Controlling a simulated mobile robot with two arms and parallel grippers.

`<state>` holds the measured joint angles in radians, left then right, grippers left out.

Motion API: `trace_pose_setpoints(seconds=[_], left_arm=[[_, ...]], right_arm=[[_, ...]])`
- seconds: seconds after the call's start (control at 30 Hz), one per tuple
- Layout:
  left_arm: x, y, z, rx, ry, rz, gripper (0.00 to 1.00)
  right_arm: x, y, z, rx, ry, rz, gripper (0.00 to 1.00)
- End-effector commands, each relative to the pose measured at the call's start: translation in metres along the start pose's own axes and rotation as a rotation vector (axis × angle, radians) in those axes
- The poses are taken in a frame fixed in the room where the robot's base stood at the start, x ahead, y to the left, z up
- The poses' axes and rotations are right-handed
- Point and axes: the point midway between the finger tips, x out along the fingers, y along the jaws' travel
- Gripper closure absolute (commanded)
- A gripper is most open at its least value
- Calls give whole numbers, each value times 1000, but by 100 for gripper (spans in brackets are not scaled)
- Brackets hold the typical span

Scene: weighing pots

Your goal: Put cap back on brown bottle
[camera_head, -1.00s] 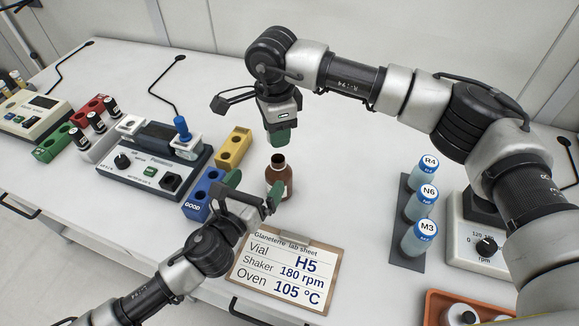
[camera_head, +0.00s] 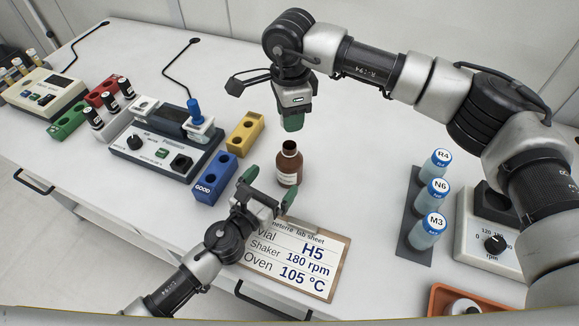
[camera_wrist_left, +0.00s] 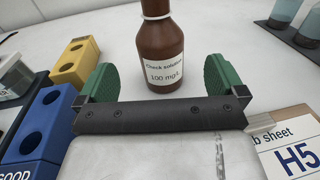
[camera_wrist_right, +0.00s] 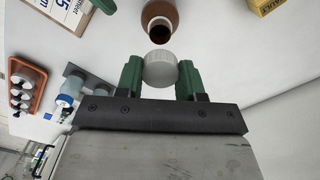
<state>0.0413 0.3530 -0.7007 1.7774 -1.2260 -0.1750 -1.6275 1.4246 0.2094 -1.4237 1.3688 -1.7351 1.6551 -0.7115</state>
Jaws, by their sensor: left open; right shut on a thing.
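The brown bottle (camera_head: 288,168) stands upright and uncapped on the bench. Its label reads "Check solution 100 mg/L" in the left wrist view (camera_wrist_left: 160,50). My right gripper (camera_head: 293,123) is above the bottle, pointing down and shut on the white cap (camera_wrist_right: 160,70). The cap is apart from the bottle's dark open mouth, which shows beyond it in the right wrist view (camera_wrist_right: 160,28); in the head view the cap is hidden. My left gripper (camera_head: 268,189) is open and empty, low in front of the bottle, with its fingers spread toward it.
A blue block (camera_head: 215,180) and a yellow block (camera_head: 245,132) stand left of the bottle. A clipboard (camera_head: 338,262) lies in front, under my left gripper. Vials on a dark strip (camera_head: 412,250) stand at right. Bench right of the bottle is clear.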

Motion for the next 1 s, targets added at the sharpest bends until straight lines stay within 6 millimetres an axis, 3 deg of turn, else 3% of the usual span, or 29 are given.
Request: trace_pose_setpoints(seconds=[0.37,0.73,1.0], left_arm=[[0,-1,-23,-8,-2,5,1],[58,0,-22,0,-5,1,1],[75,0,-23,-1,-4,0,1]], right_arm=[[0,0,0,0,0,0,84],[0,0,0,0,0,0,84],[0,0,0,0,0,0,84]])
